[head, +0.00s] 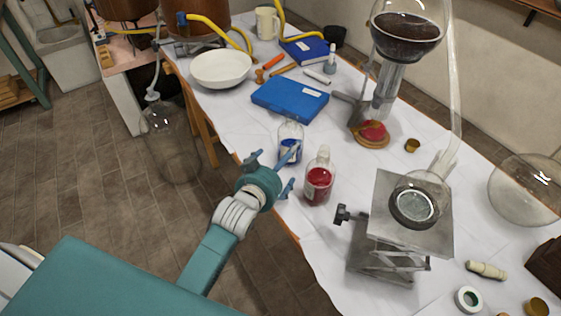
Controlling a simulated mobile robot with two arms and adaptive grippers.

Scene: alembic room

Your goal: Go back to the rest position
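My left arm comes in from the lower left, and its teal gripper (282,162) is at the table's front edge. Its blue-grey fingers are spread apart, with nothing seen between them. My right gripper is not in view.
A metal lab jack (385,218) holds a glass vessel (420,193) on the white-covered table (235,115). Behind are a blue case (290,98), a white bowl (221,68) and tall glassware (407,35). A glass flask (171,150) hangs at the left. Tiled floor (80,170) is open there.

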